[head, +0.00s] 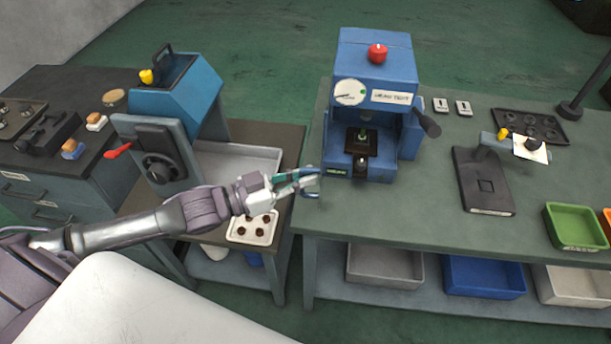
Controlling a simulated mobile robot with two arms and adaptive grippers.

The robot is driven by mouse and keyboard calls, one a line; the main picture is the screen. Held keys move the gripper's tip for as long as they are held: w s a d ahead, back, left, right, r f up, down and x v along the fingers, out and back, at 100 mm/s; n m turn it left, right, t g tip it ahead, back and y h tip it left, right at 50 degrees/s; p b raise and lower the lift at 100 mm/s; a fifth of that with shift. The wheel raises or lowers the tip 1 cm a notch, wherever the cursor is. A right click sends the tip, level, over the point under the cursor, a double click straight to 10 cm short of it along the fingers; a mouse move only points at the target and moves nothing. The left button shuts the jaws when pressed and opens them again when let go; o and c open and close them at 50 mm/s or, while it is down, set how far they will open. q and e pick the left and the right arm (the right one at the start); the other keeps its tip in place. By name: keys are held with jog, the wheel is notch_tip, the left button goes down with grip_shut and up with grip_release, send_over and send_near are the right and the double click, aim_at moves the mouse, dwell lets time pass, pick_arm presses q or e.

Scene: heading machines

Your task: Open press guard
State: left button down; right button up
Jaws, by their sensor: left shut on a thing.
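A blue machine (375,60) with a red knob on top, a round dial and a black side lever stands on the middle bench. Its front bay is open to view, with a dark block inside. I cannot make out a separate guard panel on it. My left gripper (310,183) is just off the lower left front corner of this machine, above the bench's left edge. It is shut on a small bluish thing (311,195) at its fingertips; whether this is part of a guard I cannot tell. My right gripper is not in view.
A second blue machine (185,95) with a handwheel and red handle stands left, behind my left arm. A black stand (483,182) and green bin (575,226) are right. Bins fill the lower shelf.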

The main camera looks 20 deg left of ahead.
pick_arm(q)
jog(key=c, duration=1.2)
grip_release()
jog(key=shift+s, duration=0.1)
jog(key=v, duration=1.2)
